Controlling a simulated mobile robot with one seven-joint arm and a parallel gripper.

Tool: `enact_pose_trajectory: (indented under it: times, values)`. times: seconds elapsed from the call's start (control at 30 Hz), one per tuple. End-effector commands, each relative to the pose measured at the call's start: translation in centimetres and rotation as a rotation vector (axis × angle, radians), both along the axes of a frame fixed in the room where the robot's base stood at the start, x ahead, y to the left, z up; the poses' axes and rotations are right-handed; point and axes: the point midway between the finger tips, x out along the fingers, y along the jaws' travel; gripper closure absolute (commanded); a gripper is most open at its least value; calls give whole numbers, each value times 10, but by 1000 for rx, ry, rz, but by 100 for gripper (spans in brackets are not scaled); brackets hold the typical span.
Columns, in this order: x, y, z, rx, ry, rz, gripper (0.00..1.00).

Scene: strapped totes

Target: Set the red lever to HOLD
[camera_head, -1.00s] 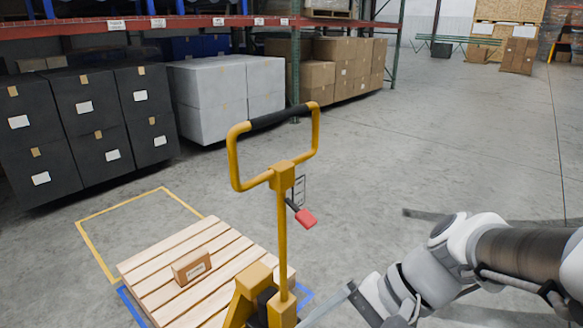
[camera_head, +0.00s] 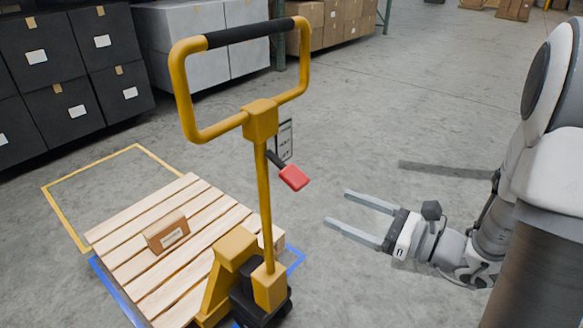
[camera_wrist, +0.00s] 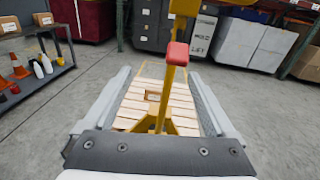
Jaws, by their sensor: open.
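The red lever (camera_head: 293,177) sticks out to the right and down from the yellow handle post (camera_head: 265,210) of a pallet jack. It shows in the wrist view (camera_wrist: 178,53) too, near the upper middle. A small label plate (camera_head: 285,140) stands behind the lever; in the wrist view (camera_wrist: 203,37) its words look like HOLD above LIFT. Which mark the lever stands at is unclear. My gripper (camera_head: 337,208) is open and empty, right of the lever and a little lower in the head view, fingers pointing left. It is apart from the lever.
The jack's looped handle (camera_head: 250,35) rises above the lever. A wooden pallet (camera_head: 130,225) with a small carton (camera_head: 167,233) lies beside the jack. Dark totes (camera_head: 70,110) and grey boxes (camera_head: 200,45) stand behind.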

Motion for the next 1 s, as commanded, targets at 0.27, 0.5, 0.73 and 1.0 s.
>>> enact_pose_trajectory:
  times: [0.27,0.5,0.73,1.0]
  values:
    - [14,-12,-13,52,20,-77,10]
    - [36,20,-15,51,19,-71,10]
    - [67,60,-14,52,18,-70,10]
    - [100,102,-14,53,20,-72,10]
